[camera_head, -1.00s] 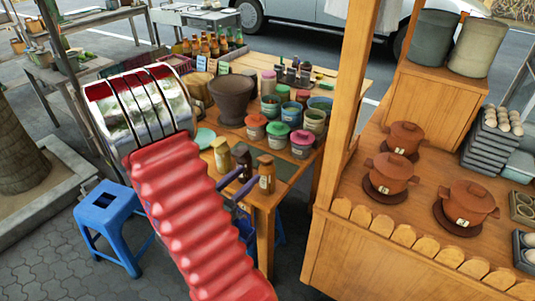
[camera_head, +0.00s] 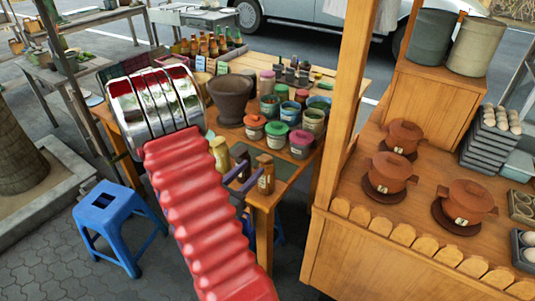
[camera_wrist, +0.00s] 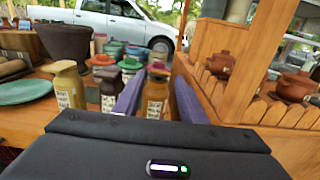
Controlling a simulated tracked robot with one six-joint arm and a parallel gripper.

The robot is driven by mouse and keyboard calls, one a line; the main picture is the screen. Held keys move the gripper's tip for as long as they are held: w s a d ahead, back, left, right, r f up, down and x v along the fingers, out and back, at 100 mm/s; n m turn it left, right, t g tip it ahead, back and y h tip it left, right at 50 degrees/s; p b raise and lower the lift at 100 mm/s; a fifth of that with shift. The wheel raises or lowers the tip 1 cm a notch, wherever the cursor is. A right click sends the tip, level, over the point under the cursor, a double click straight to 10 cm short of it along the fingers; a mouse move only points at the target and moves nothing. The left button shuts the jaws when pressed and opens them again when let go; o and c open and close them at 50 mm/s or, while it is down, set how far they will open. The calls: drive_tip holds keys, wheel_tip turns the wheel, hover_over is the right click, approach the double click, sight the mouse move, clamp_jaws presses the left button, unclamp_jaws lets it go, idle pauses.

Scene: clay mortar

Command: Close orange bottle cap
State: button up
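A brown bottle (camera_head: 266,178) with an orange-brown cap and a pale label stands upright near the table's front corner. In the wrist view the bottle (camera_wrist: 154,100) appears between my two fingers, its cap (camera_wrist: 158,71) above their tips. My gripper (camera_head: 247,175) has two purple fingers, spread apart and pointing toward the bottle. It also shows in the wrist view (camera_wrist: 158,88), open. I cannot tell whether either finger touches the bottle. Its lower part is hidden by my wrist in that view. Whether the cap sits fully down on the neck is too small to tell.
A dark bottle (camera_wrist: 111,88) and a yellow-capped bottle (camera_wrist: 67,85) stand left of the orange-capped one. Lidded jars (camera_head: 277,136) and a large clay mortar (camera_head: 230,98) stand behind. A wooden post (camera_head: 343,115) and stall counter rise on the right. A blue stool (camera_head: 104,210) is left.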

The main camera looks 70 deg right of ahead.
sight(268, 156)
drive_tip(key=d, duration=0.3)
drive_tip(key=s+d, duration=0.1)
drive_tip(key=d, duration=0.6)
drive_tip(key=shift+s+d, duration=0.2)
drive_tip(key=shift+s, duration=0.15)
drive_tip(key=shift+c, duration=0.3)
drive_tip(key=c, duration=0.6)
